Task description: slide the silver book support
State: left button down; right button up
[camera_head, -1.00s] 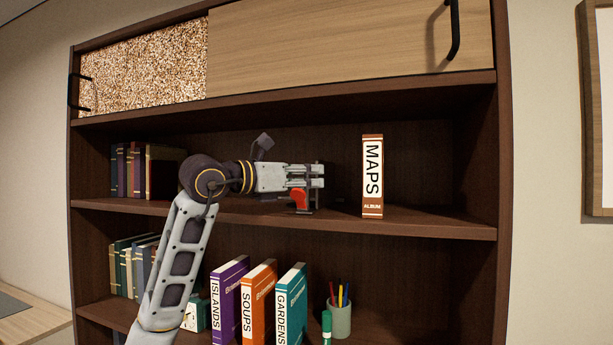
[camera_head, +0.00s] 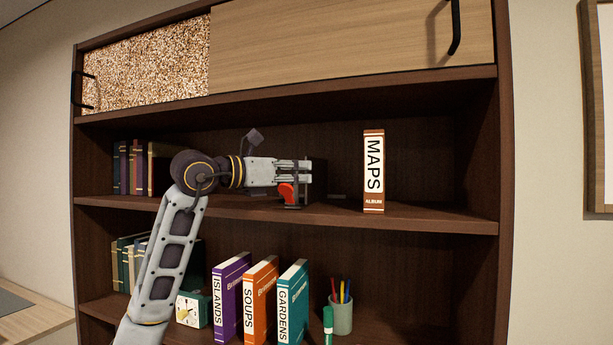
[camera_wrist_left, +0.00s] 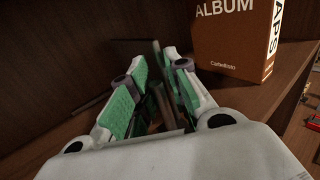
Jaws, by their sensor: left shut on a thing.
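My left gripper (camera_head: 302,173) reaches along the upper open shelf from the left, shut on the thin upright plate of the silver book support (camera_head: 301,193). The support looks dark grey here and is mostly hidden by the fingers; its foot is low at the shelf. In the left wrist view, the green-padded fingers (camera_wrist_left: 160,98) close around the thin plate (camera_wrist_left: 157,58). A red piece (camera_head: 287,193) shows just below the fingers; I cannot tell what it belongs to. My right gripper is not in view.
The MAPS album (camera_head: 373,172) stands upright to the right, apart from the gripper. Dark books (camera_head: 131,168) stand at the shelf's left end. The shelf below holds books and a pen cup (camera_head: 341,315).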

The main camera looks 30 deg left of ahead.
pick_arm(q)
jog(key=a, duration=0.3)
jog(key=s+a+b, duration=0.1)
jog(key=a, duration=0.2)
jog(key=s+a+b, duration=0.1)
jog(key=a, duration=0.2)
jog(key=shift+s+a, duration=0.1)
jog(key=shift+a, duration=0.05)
jog(key=c, duration=1.5)
grip_release()
jog(key=shift+v, duration=5.95)
